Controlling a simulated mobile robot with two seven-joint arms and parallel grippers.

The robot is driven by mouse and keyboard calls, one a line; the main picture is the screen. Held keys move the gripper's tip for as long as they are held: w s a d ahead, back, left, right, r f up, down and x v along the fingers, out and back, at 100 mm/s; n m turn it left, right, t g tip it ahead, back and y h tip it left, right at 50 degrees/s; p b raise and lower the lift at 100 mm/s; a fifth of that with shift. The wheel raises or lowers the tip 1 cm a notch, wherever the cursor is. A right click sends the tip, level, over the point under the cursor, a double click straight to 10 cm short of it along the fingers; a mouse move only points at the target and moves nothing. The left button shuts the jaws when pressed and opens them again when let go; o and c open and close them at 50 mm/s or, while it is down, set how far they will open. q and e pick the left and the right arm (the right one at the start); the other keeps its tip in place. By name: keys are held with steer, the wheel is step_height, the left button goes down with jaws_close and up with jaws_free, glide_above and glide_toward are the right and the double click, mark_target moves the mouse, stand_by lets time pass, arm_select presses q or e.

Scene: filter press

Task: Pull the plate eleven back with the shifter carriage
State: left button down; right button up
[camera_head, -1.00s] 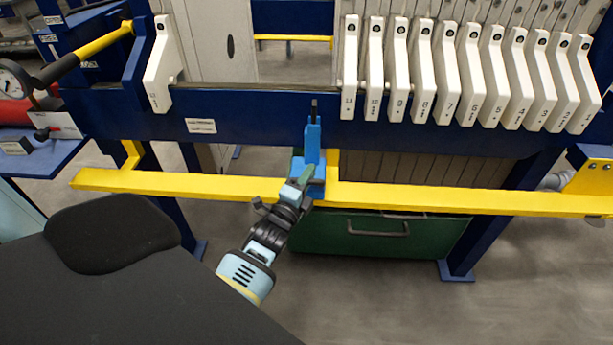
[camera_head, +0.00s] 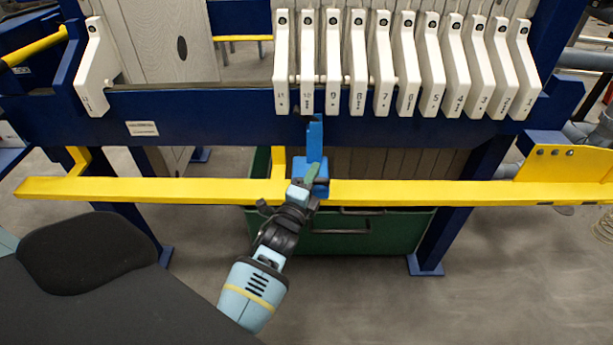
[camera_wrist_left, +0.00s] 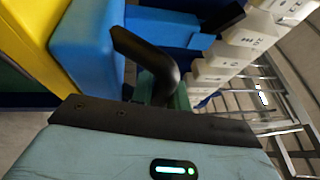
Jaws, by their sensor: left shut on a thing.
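The blue shifter carriage (camera_head: 315,145) sits on the yellow rail (camera_head: 420,193), its upright arm reaching up below plates ten and nine. Plate eleven (camera_head: 281,65) is the leftmost white handle of the closed row, left of the carriage's arm. My left gripper (camera_head: 303,190) is shut at the carriage's lower front; its fingers partly hide what they grip. In the left wrist view the blue carriage (camera_wrist_left: 88,45) fills the upper left beside the dark gripper fingers (camera_wrist_left: 150,80). My right gripper is not in view.
A lone white plate handle (camera_head: 97,70) hangs at the far left, with a wide open gap before plate eleven. The other plates (camera_head: 410,65) stand close together to the right. A green bin (camera_head: 340,235) is below the rail. A yellow bracket (camera_head: 565,165) stands at the rail's right.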

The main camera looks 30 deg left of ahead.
arm_select(q)
steer(key=shift+w+d, duration=0.4)
steer(key=shift+d, duration=0.35)
steer(key=c, duration=1.4)
jaws_free()
steer(key=shift+o, duration=0.2)
steer(key=shift+a, duration=0.1)
